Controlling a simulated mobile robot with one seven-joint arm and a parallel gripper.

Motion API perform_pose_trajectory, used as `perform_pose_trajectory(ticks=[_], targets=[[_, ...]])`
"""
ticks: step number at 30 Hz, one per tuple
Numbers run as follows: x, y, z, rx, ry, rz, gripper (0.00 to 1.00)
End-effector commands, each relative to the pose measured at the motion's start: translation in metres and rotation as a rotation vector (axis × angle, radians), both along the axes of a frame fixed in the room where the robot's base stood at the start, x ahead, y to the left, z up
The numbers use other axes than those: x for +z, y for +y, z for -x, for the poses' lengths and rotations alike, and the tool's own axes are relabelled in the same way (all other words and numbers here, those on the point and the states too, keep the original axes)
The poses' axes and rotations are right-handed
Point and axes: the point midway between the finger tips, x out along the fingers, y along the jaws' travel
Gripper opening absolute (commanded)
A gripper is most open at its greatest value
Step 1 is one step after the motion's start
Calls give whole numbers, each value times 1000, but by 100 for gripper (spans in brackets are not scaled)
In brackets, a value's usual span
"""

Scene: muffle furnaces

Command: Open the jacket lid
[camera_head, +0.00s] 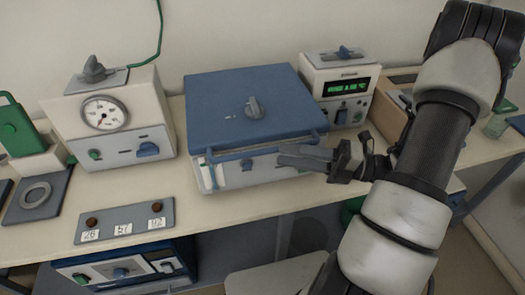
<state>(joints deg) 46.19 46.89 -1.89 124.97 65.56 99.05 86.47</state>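A wide box with a blue lid (238,88) stands at the middle of the bench; I take this lid for the jacket lid. It lies closed on the pale body (207,177). A dark knob (253,107) sits on top of the lid. A blue bar handle (235,154) runs along the front edge. My gripper (281,156) reaches in from the right, its grey fingers in front of the right half of the handle. The fingers hide part of the bar, and I cannot tell whether they touch or clasp it.
A unit with a round dial (104,114) stands to the left, and one with a green display (347,88) stands close at the right. A grey plate with numbered tags (125,222) lies at the front left. Another blue-fronted unit (122,270) sits below the bench.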

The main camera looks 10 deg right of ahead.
Motion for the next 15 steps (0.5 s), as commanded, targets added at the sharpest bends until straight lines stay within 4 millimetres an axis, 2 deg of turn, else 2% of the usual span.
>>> perform_pose_trajectory(ticks=[1,6,10,15], targets=[[1,12,-3,4,1,0,31],[3,41,-15,4,0,0,31],[4,56,-22,2,-1,1,31],[5,65,-26,2,-1,2,31]])
